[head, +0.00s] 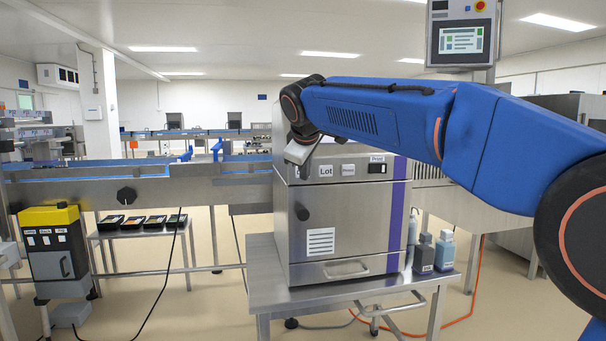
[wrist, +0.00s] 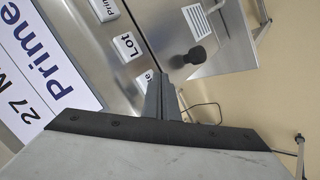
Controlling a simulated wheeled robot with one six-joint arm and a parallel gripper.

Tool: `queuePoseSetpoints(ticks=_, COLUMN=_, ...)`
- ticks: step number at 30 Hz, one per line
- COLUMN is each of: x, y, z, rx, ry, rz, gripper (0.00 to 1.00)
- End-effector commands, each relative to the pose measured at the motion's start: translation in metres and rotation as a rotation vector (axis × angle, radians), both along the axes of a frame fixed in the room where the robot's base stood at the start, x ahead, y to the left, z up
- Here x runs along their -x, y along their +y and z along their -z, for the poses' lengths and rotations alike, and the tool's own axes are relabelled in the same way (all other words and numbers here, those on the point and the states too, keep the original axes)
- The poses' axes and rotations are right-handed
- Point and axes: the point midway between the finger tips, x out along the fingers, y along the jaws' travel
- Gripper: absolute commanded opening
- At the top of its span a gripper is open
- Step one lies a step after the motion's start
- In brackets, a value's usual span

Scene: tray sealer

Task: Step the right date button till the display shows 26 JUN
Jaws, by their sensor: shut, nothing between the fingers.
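The tray sealer's metal cabinet (head: 340,225) stands on a steel table, with a Lot button (head: 326,170) on its upper front. In the wrist view the Lot button (wrist: 127,47) shows beside another white button (wrist: 105,8) cut by the top edge. A third button (wrist: 147,76) is mostly hidden behind my fingers; only a letter "e" shows. The display (wrist: 45,60) reads "Prime" and "27 M", with the rest of the month cut off. My gripper (wrist: 160,80) is shut and empty, its tips in front of the third button. I cannot tell whether they touch it.
A dark knob (wrist: 195,56) sticks out of the cabinet front. Bottles (head: 445,250) stand at the table's right side. A conveyor (head: 150,190) runs on the left, with a yellow-topped unit (head: 48,217) in front of it. Floor before the table is open.

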Motion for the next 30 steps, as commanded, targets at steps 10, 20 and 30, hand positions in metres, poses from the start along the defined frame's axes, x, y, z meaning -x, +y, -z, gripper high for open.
queuePoseSetpoints(ticks=10, x=-0.0013, y=0.0004, z=-0.0002, rx=0.000, ry=0.000, rz=0.000, gripper=0.00)
queuePoseSetpoints(ticks=20, x=-0.0043, y=0.0012, z=-0.0005, rx=0.000, ry=-0.001, rz=0.000, gripper=0.00)
queuePoseSetpoints(ticks=30, x=-0.0075, y=0.0021, z=-0.0006, rx=0.000, ry=-0.001, rz=0.000, gripper=0.00)
